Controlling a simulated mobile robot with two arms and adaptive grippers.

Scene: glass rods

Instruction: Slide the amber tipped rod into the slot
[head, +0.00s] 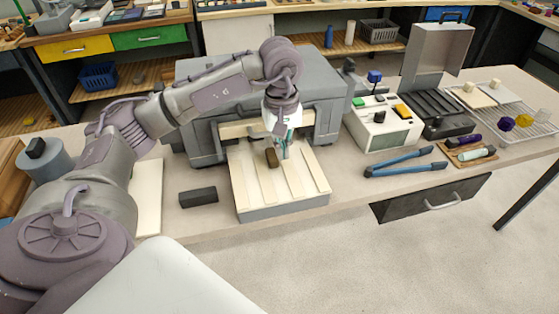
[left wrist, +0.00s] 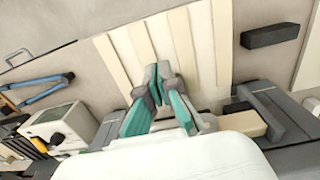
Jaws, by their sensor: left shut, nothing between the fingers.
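My left gripper (head: 284,152) is shut and empty, pointing down over a pale board with raised cream strips (head: 312,187) and grooves between them. The left wrist view shows its teal-padded fingers (left wrist: 160,78) together above the same board (left wrist: 125,55). I cannot pick out the amber tipped rod with certainty. A yellow-amber rounded piece (head: 523,121) is on the wire rack at the far right. Which groove is the slot is unclear. My right gripper is not in view.
A grey machine (head: 330,98) stands behind the board. A dark block (head: 198,197) lies left of it. Blue-handled pliers (head: 405,168), a white control box (head: 383,128) and a wire rack (head: 478,103) are to the right. Some counter before the pliers is clear.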

